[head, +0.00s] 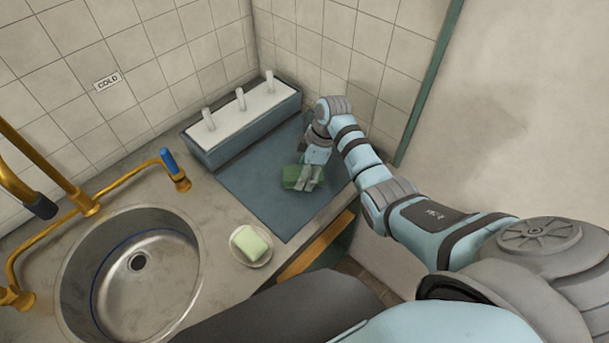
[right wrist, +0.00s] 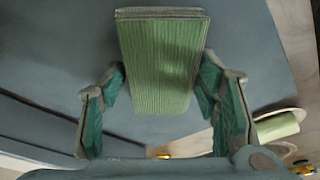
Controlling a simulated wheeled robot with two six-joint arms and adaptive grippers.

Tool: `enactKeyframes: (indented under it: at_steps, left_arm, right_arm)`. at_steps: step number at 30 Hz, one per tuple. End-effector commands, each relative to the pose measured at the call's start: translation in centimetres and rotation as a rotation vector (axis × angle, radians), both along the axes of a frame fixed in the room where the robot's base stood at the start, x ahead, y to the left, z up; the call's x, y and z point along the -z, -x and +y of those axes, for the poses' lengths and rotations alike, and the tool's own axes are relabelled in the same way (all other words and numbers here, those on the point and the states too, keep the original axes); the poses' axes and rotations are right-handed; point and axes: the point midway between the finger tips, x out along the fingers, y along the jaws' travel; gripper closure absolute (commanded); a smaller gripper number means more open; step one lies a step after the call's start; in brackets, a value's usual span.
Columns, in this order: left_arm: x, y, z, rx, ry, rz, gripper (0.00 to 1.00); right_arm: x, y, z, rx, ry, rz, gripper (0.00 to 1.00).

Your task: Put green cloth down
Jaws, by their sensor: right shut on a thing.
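The green cloth (head: 291,178) is a folded, ribbed block. It is between the fingers of my right gripper (head: 308,177), low over the blue-grey mat (head: 255,190) at the counter's right part. In the right wrist view the cloth (right wrist: 160,55) sits between the two fingers of the gripper (right wrist: 163,82), which are shut on its sides. The mat lies behind it there. I cannot tell whether the cloth touches the mat. My left gripper is not in view.
A blue rack with white pegs (head: 240,118) stands along the mat's back left edge. A pale green soap on a dish (head: 250,243) is near the front. A round metal sink (head: 130,270) and brass taps (head: 75,200) are at left. Tiled walls close the corner.

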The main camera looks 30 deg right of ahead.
Motion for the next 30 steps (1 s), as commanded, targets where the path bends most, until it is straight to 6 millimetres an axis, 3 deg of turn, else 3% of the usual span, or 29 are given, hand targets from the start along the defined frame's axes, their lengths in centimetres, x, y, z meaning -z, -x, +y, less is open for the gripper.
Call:
enactKeyframes:
  at_steps: [6,7,10,22,26,30]
  left_arm:
    - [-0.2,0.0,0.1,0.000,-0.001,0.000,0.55]
    - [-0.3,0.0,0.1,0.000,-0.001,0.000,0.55]
    - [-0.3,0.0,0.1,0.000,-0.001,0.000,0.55]
    - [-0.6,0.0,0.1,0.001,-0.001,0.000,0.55]
    - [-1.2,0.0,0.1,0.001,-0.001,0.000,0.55]
    - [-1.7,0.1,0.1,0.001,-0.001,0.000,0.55]
  right_arm:
    - [0.0,0.0,0.0,-0.001,-0.001,0.002,0.74]
    - [0.0,0.0,0.0,-0.001,-0.001,0.002,0.41]
    - [-0.1,0.0,0.0,-0.001,-0.001,0.002,0.25]
    - [-0.9,0.0,-0.1,0.000,0.000,0.000,0.24]
    - [-3.6,0.3,-0.8,0.000,0.002,-0.002,0.24]
    - [-7.5,0.8,-1.8,0.000,0.001,-0.003,0.24]
